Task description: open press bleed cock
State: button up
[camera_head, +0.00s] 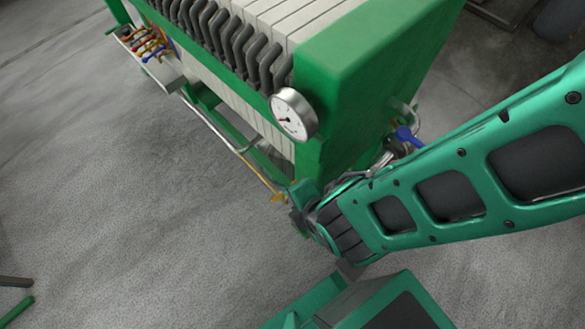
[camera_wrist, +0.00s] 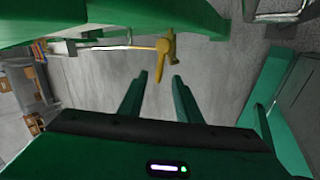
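The yellow cock (camera_wrist: 166,46) sits at the end of a thin pipe below the green press (camera_head: 345,65), at the top middle of the wrist view. Its handle hangs down toward the gap between my fingertips. In the head view the yellow cock (camera_head: 279,197) shows just left of my gripper (camera_head: 300,205). In the wrist view my gripper (camera_wrist: 159,88) is open, with its two green fingers apart and nothing clamped between them. I cannot tell whether the handle tip is between the fingers in depth or just beyond them.
A pressure gauge (camera_head: 293,115) is on the press's end. A blue-handled valve (camera_head: 408,137) is close to my arm. Several coloured cocks (camera_head: 150,45) line a trough at upper left. Bare concrete floor (camera_head: 130,220) lies left of the press.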

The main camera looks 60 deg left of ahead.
jog(key=shift+v, duration=1.95)
